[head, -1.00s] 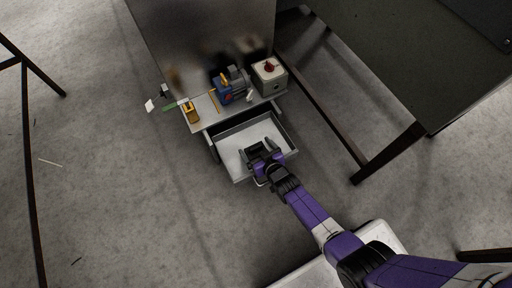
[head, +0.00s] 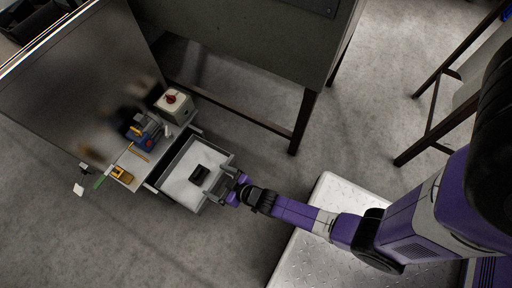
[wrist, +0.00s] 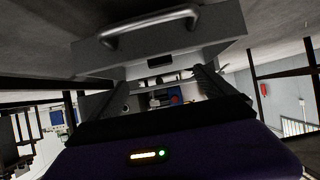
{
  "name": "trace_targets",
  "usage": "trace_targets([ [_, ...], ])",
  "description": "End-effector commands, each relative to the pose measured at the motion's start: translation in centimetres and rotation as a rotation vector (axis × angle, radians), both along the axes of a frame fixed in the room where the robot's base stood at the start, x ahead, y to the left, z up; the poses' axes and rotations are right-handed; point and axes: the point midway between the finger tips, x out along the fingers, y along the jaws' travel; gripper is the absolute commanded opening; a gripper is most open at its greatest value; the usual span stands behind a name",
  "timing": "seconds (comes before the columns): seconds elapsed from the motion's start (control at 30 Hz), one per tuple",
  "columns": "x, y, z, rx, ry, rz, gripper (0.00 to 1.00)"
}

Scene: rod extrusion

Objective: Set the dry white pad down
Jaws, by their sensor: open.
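A small flat white piece (head: 79,189) shows off the left end of the work shelf in the head view; I cannot tell whether it is the dry white pad. My gripper (head: 220,184) is open at the front edge of the open drawer (head: 178,196). In the wrist view my gripper (wrist: 155,88) has its fingers spread, with no pad seen between them. A small black object (head: 200,174) lies on the drawer floor just beyond the fingers. The drawer's front and handle (wrist: 148,27) show in the wrist view.
The shelf (head: 122,158) above the drawer carries a blue machine (head: 143,130), a pale box with a red knob (head: 174,105) and a yellow item (head: 121,174). A dark table (head: 240,40) stands behind.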

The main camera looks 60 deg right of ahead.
Motion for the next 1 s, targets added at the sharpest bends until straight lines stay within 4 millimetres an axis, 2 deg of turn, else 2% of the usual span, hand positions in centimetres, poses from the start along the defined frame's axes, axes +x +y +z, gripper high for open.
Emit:
trace_targets([
  [0.17, -1.4, 0.2, 0.6, 0.001, -0.006, 0.0, 0.94],
  [0.27, -4.1, 0.4, 2.1, 0.002, -0.021, -0.001, 0.94],
  [0.37, -7.8, 0.7, 5.0, 0.004, -0.045, -0.002, 0.94],
  [0.57, -14.6, 0.8, 12.8, 0.005, -0.097, -0.005, 0.94],
  [0.7, -18.5, 0.7, 19.6, 0.005, -0.134, -0.006, 0.94],
  [0.83, -21.2, 0.6, 26.6, 0.002, -0.167, -0.004, 0.94],
  [0.9, -22.2, 0.5, 30.2, 0.001, -0.183, -0.003, 0.94],
  [1.0, -23.1, 0.4, 34.5, 0.0, -0.203, -0.001, 0.94],
])
